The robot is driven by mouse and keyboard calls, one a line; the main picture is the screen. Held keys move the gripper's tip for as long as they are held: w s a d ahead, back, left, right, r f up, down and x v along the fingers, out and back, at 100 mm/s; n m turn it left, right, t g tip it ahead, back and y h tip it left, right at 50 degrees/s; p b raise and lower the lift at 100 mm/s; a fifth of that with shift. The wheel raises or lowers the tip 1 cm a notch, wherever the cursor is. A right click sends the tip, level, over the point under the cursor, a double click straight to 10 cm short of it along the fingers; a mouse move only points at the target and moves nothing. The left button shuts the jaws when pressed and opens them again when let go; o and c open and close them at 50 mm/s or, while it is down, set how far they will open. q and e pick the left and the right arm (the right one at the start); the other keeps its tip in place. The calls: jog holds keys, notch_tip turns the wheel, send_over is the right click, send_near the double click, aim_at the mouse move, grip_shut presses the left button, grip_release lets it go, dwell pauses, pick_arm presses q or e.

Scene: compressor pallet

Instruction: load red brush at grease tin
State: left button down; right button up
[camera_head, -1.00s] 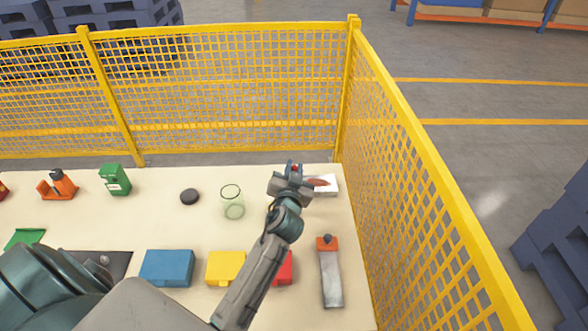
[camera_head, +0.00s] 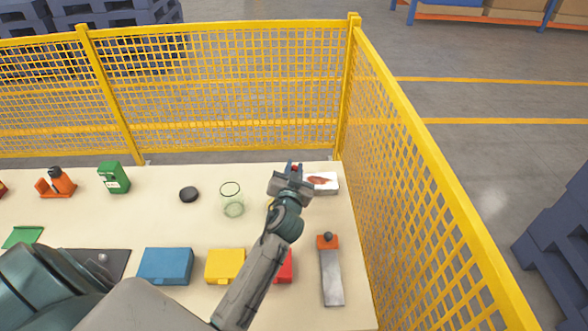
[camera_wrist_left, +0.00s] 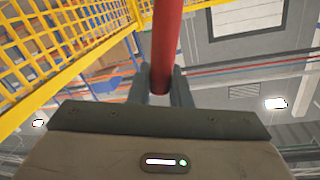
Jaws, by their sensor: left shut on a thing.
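My left gripper (camera_head: 291,174) is above the far right part of the table. It is shut on the red brush, whose red handle (camera_wrist_left: 166,45) stands between the fingers in the left wrist view. In the head view only a small red end of the brush (camera_head: 294,167) shows at the gripper; its bristles are hidden. A white box-like tray (camera_head: 330,189) with a reddish-brown patch on top lies just right of the gripper. I cannot tell for sure whether this is the grease tin. My right gripper is not in view.
A clear glass (camera_head: 232,200) and a black disc (camera_head: 189,194) stand left of the gripper. Blue (camera_head: 165,266), yellow (camera_head: 225,266) and partly hidden red (camera_head: 285,268) boxes lie nearer. Yellow mesh fencing (camera_head: 420,165) borders the table.

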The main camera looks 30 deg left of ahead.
pick_arm(q)
jog(key=shift+f, duration=0.1)
dwell(0.4)
dwell(0.5)
jog(key=shift+f, duration=0.1)
dwell(0.4)
jog(key=shift+r+p, duration=0.75)
jog(key=shift+r, duration=0.5)
jog(key=shift+r+p, duration=1.8)
jog(key=shift+r, duration=0.6)
jog(key=shift+f, duration=0.1)
